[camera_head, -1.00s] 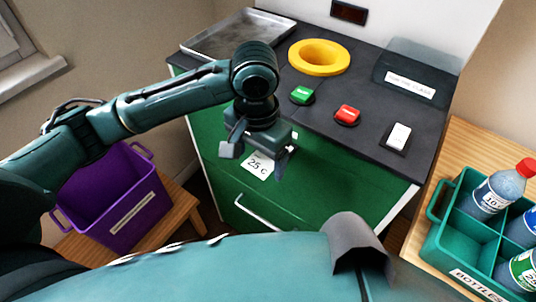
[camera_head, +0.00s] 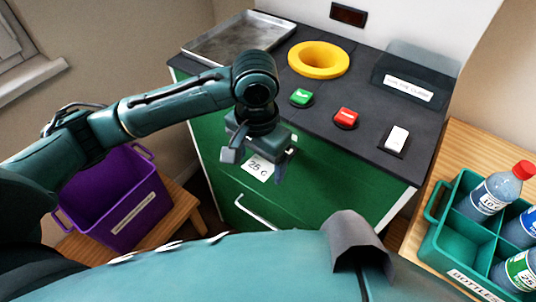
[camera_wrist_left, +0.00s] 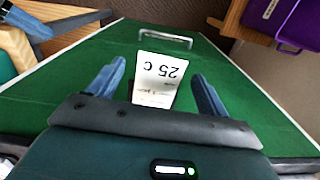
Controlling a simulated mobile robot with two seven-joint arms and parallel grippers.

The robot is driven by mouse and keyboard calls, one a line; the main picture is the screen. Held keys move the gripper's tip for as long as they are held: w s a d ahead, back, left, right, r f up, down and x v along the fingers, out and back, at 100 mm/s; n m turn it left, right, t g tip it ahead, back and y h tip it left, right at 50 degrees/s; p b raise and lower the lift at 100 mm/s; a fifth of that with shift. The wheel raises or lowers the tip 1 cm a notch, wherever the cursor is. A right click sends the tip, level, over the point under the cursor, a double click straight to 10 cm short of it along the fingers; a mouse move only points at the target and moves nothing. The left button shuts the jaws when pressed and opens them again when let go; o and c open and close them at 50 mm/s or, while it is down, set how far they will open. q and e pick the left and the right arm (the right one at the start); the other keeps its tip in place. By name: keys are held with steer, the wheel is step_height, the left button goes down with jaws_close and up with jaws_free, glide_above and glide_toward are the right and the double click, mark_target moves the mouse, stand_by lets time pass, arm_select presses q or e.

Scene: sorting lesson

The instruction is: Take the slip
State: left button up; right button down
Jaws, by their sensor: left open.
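The slip (camera_head: 259,168) is a small white paper printed "25 C" at the green front of the machine (camera_head: 330,185). In the left wrist view the slip (camera_wrist_left: 157,78) shows between the two fingers, its lower end near the gripper's body. My left gripper (camera_head: 254,166) is open in front of the machine, with one finger on each side of the slip. In the left wrist view the left gripper (camera_wrist_left: 155,82) has a gap between each finger and the paper. My right gripper is not in view.
The machine's top holds a yellow ring (camera_head: 318,59), a green button (camera_head: 301,97), a red button (camera_head: 346,118), a white switch (camera_head: 397,138) and a metal tray (camera_head: 226,40). A purple bin (camera_head: 125,215) stands left. A teal bottle crate (camera_head: 436,245) stands right.

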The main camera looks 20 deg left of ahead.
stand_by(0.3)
arm_select(q)
steer(key=c, duration=0.8)
steer(key=shift+c, duration=0.2)
